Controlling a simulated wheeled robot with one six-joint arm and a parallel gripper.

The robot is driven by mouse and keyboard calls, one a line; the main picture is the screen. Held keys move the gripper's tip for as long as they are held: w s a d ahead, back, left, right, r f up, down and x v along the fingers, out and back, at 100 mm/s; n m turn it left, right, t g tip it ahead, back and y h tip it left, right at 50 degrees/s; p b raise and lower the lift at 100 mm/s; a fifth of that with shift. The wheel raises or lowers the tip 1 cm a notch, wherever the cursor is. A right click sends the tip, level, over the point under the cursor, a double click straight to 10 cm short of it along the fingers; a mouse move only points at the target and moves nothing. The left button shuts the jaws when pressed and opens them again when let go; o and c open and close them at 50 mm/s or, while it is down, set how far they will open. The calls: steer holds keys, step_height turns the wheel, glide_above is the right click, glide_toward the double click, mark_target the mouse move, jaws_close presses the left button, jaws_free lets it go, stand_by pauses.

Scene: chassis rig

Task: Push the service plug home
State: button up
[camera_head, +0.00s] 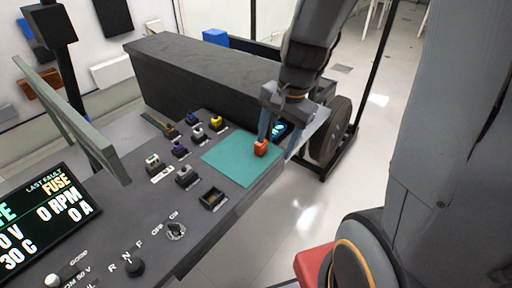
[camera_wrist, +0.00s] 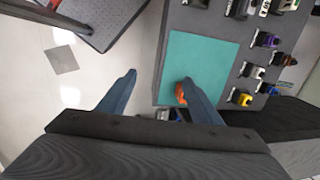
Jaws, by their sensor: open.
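A small orange-red block (camera_head: 261,149), which looks like the service plug, stands on the teal mat (camera_head: 232,160) near its right edge. In the wrist view the orange block (camera_wrist: 181,93) shows beside the right finger, which partly hides it. My gripper (camera_head: 277,149) is open, with its blue fingers wide apart and pointing down over the mat's right edge. In the wrist view my gripper (camera_wrist: 157,82) has one finger over the floor and the other at the block. I cannot tell whether that finger touches the block. Nothing is between the fingers.
Several coloured connectors, such as a yellow one (camera_head: 216,123), stand in rows left of the mat. A dark open socket box (camera_head: 213,198) sits near the mat's front corner. A long dark block (camera_head: 205,80) rises behind. A display (camera_head: 45,222) stands at the left.

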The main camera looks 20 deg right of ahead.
mark_target(261, 146)
steer(key=w+d+f+m+t+y+b, duration=0.1)
steer(key=w+d+f+m+y, duration=0.1)
steer(key=w+m, duration=0.95)
steer(key=shift+a+f+m, duration=0.4)
steer(key=shift+f, duration=0.75)
steer(key=shift+a+f+m, duration=0.35)
steer(key=shift+a+f, duration=0.05)
steer(key=shift+f, duration=0.75)
steer(key=shift+a+f+m, duration=0.4)
steer(key=shift+f, duration=0.75)
steer(key=c, duration=1.2)
